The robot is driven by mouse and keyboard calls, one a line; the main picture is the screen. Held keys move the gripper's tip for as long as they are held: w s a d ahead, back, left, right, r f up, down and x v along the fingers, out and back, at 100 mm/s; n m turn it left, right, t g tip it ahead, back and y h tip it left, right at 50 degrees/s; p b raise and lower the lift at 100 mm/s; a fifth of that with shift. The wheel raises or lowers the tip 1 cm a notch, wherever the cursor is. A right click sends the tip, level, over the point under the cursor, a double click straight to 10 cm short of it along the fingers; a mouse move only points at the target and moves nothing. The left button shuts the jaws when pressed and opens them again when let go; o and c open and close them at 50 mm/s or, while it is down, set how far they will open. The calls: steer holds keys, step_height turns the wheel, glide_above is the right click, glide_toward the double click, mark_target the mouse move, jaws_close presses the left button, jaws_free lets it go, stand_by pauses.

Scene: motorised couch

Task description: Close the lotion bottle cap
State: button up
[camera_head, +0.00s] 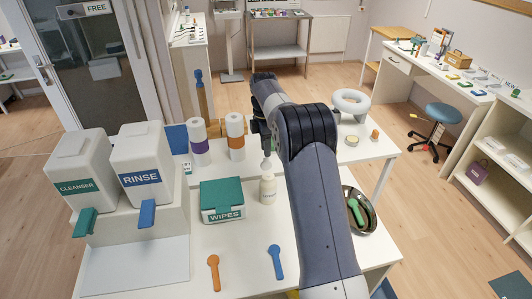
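The cream lotion bottle (267,190) stands upright on the white table, just right of the wipes box. A small pale piece (266,164), which looks like its cap, shows directly above the bottle's top, below my gripper. I cannot tell whether it touches the bottle. My gripper (265,150) is dark and points down over the bottle, its fingertips close to the pale piece. The fingers are small and partly hidden, so I cannot tell whether they are open or shut on it. My arm covers the area right of the bottle.
The wipes box (221,201) is close on the left. Two paper rolls (235,137) stand behind. Cleanser (75,172) and rinse (142,164) dispensers are at left. An orange spoon (214,273) and blue spoon (276,262) lie in front. A metal bowl (370,222) is at right.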

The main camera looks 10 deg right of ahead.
mark_target(266, 164)
steer(key=shift+s+f, duration=0.2)
steer(key=shift+f, duration=1.5)
jaws_close()
